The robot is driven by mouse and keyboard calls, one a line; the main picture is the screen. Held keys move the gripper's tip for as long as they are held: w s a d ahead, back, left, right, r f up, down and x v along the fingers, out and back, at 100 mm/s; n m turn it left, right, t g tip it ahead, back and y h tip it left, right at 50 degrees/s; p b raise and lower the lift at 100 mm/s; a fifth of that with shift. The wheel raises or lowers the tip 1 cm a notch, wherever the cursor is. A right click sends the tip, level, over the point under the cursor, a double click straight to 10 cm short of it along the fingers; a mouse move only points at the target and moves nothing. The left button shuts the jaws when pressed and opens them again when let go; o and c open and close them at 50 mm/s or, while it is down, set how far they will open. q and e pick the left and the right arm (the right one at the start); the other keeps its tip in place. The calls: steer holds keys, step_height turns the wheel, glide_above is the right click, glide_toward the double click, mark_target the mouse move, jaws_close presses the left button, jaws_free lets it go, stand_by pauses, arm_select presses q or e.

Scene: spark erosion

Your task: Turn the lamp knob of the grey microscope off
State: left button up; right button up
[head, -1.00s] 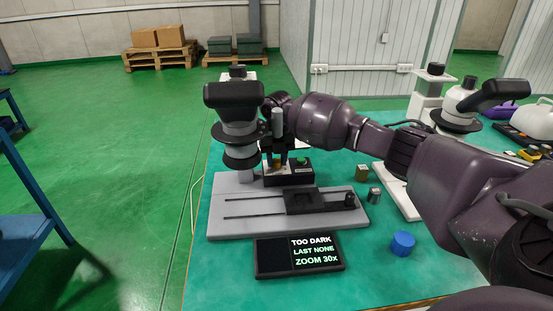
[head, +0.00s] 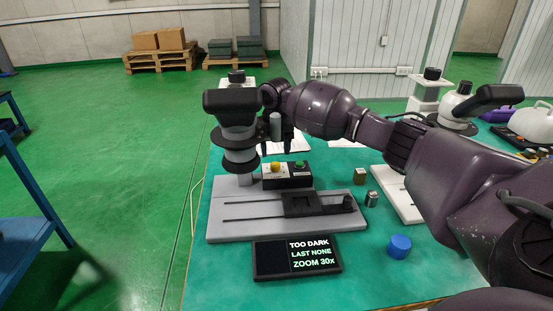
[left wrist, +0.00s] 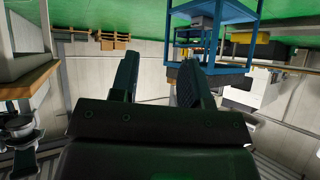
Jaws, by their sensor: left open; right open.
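The grey microscope (head: 238,137) stands at the left of the green table, with a black eyepiece head and a long grey base. On its base sits a black box with a yellow knob (head: 275,168) and a green button (head: 299,164). I take the yellow knob as the lamp knob; its setting is too small to read. My right gripper (head: 277,146) is open and empty, just above and behind the box, apart from the knob. In the left wrist view, my left gripper (left wrist: 158,78) is open and empty, away from the table.
A small display (head: 297,257) in front of the base reads TOO DARK, LAST NONE, ZOOM 30x. A blue cap (head: 399,246), a brass block (head: 360,176) and a steel piece (head: 371,199) lie to the right. A white microscope (head: 455,107) stands behind my right arm.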

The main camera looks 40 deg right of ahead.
mark_target(276, 164)
step_height(276, 164, up, 6)
steer(key=shift+f+p, duration=0.1)
steer(key=shift+p, duration=0.25)
steer(key=shift+s, duration=0.1)
stand_by(0.4)
